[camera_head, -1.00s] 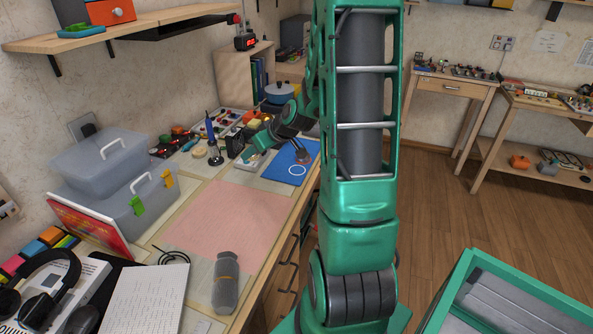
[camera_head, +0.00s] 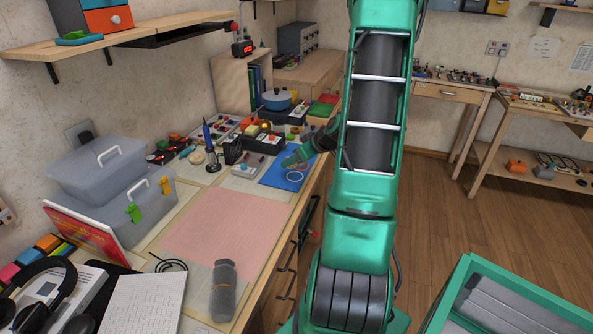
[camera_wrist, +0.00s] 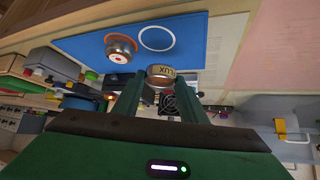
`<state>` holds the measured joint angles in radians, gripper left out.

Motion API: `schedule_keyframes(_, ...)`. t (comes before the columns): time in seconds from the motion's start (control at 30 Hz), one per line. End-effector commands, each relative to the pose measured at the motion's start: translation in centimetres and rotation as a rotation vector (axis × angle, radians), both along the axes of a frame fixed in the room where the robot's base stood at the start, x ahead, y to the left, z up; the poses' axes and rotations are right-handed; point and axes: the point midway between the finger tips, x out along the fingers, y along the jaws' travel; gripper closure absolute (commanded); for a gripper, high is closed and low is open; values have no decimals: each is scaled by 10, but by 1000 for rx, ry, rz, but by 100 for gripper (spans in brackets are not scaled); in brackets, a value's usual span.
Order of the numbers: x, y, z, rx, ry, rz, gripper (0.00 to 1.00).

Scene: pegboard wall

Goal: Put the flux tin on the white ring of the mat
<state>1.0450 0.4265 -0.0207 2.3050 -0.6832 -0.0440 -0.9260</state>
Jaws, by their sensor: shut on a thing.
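My gripper (camera_wrist: 160,82) is shut on the flux tin (camera_wrist: 161,71), a small metal tin with a pale label whose lettering shows inverted in the wrist view. The blue mat (camera_wrist: 80,46) has a white ring (camera_wrist: 142,44), which is empty, and an orange ring with another metal tin (camera_wrist: 118,52) on it. The held tin appears close to the white ring but not over it; its height above the mat is hard to tell. In the head view the mat (camera_head: 270,180) and white ring (camera_head: 287,176) show below my green wrist, and the held tin is hidden.
A pink mat (camera_head: 225,225) lies nearer on the bench, with a grey bottle (camera_head: 223,290) at its front. A grey box with buttons (camera_head: 247,166) stands left of the blue mat. A blue pot (camera_head: 277,101) and other electronics stand behind.

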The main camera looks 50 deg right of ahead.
Motion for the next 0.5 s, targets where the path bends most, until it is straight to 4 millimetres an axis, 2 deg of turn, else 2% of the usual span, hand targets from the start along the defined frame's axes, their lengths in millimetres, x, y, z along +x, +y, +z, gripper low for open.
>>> schedule_keyframes(0.1, -4, -11, -7, 1, -1, -1, 85)
schedule_keyframes(0.27, -5, -14, -12, 1, 0, 0, 85)
schedule_keyframes(0.5, -5, -13, -41, 4, 0, 0, 85)
